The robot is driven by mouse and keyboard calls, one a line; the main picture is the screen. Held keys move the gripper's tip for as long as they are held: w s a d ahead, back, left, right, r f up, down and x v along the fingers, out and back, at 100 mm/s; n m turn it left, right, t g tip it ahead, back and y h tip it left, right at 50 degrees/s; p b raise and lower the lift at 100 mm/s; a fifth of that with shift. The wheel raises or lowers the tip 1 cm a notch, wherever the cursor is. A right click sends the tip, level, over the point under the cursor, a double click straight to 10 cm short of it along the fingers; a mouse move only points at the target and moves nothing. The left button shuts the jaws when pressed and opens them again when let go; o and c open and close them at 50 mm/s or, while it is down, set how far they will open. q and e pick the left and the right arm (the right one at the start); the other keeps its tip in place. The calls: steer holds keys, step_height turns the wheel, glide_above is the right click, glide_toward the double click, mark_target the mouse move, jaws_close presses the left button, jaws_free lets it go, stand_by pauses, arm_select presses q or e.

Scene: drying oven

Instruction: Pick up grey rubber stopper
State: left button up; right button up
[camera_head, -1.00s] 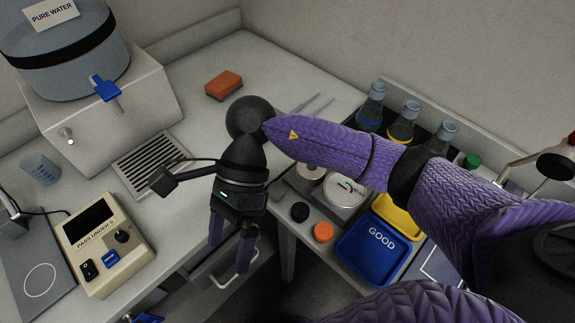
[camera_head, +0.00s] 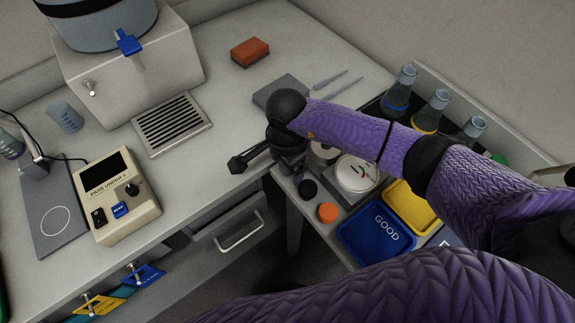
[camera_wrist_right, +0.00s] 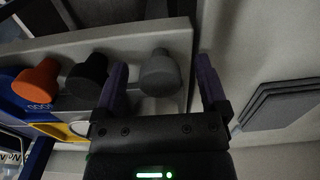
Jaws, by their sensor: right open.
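The grey rubber stopper (camera_wrist_right: 160,74) shows in the right wrist view, upright at the end of a row on a pale strip. My right gripper (camera_wrist_right: 162,62) is open, with one purple finger on each side of the stopper. Gaps show between the fingers and the stopper, so it is not gripped. In the head view my right gripper (camera_head: 288,150) is seen from above at the left end of the side tray, and it hides its fingertips and the grey stopper. My left gripper is not in view.
A black stopper (camera_head: 308,189) and an orange stopper (camera_head: 327,213) stand beside the grey one's place. A blue GOOD tray (camera_head: 352,243), a yellow tray (camera_head: 424,214) and several flasks (camera_head: 398,95) are to the right. A grey slab (camera_head: 275,93) lies behind the gripper.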

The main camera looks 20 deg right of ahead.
jaws_close()
step_height(320, 180, up, 14)
steer(key=p, duration=0.4)
steer(key=shift+f, duration=0.15)
steer(key=shift+p, duration=0.3)
